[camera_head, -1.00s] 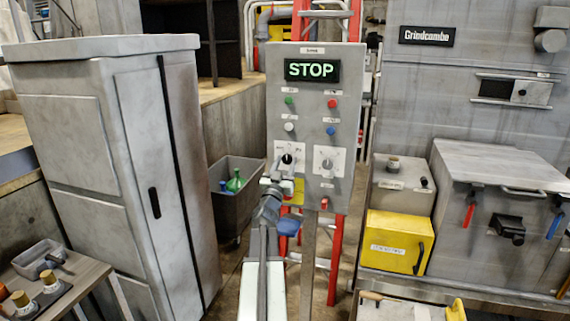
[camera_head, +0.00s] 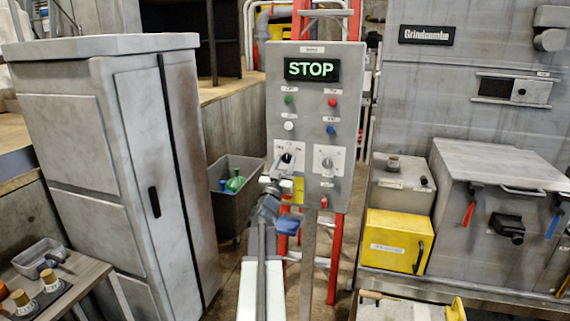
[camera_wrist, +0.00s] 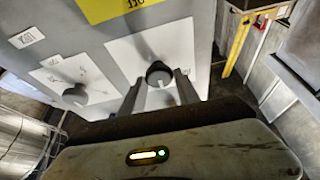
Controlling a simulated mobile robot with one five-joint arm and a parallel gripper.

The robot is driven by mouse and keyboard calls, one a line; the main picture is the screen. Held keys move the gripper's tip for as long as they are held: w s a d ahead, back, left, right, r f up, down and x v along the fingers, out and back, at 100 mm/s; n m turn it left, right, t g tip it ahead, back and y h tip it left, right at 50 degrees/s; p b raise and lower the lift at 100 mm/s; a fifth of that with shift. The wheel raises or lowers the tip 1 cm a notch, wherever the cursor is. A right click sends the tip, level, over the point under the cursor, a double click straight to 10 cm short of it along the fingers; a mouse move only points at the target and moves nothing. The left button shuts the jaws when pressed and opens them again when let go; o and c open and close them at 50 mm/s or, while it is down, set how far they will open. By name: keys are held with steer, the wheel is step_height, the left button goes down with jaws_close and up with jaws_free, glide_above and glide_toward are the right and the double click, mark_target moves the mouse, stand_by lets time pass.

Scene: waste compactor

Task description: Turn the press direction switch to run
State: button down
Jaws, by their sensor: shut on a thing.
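A grey control panel (camera_head: 313,112) with a lit green STOP display (camera_head: 311,70) stands ahead on a post. Two rotary switches sit side by side low on it, each on a white plate. My gripper (camera_head: 284,172) is at the left switch (camera_head: 287,158). In the wrist view, turned over, my gripper (camera_wrist: 159,80) has its fingers on both sides of that dark round knob (camera_wrist: 157,72). The grey right switch (camera_head: 327,163) is free; it also shows in the wrist view (camera_wrist: 75,95). The plate lettering is too small to read, so I cannot tell the knob's setting.
Colored buttons (camera_head: 332,102) sit above the switches, and a red ladder (camera_head: 337,258) stands behind. A tall grey cabinet (camera_head: 125,190) is at left, a grey bin (camera_head: 235,210) between. At right are a yellow box (camera_head: 393,242) and a grey machine (camera_head: 500,180).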

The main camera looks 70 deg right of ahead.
steer(key=shift+r+m+g, duration=0.1)
steer(key=shift+m+g, duration=0.3)
steer(key=shift+m, duration=0.4)
steer(key=m+g, duration=0.1)
steer(key=m, duration=0.2)
steer(key=m+g+p, duration=0.1)
steer(key=m+g, duration=0.1)
steer(key=shift+w+d+r+m+y, duration=0.1)
steer(key=shift+w+m+y, duration=0.05)
steer(key=shift+m+y, duration=0.2)
steer(key=shift+m+g+y+p, duration=0.4)
steer(key=shift+m+g+p, duration=0.15)
steer(key=shift+m, duration=0.95)
steer(key=shift+m+g+y+p, duration=0.4)
steer(key=shift+m+p, duration=0.25)
steer(key=shift+m, duration=0.8)
steer(key=c, duration=0.9)
jaws_free()
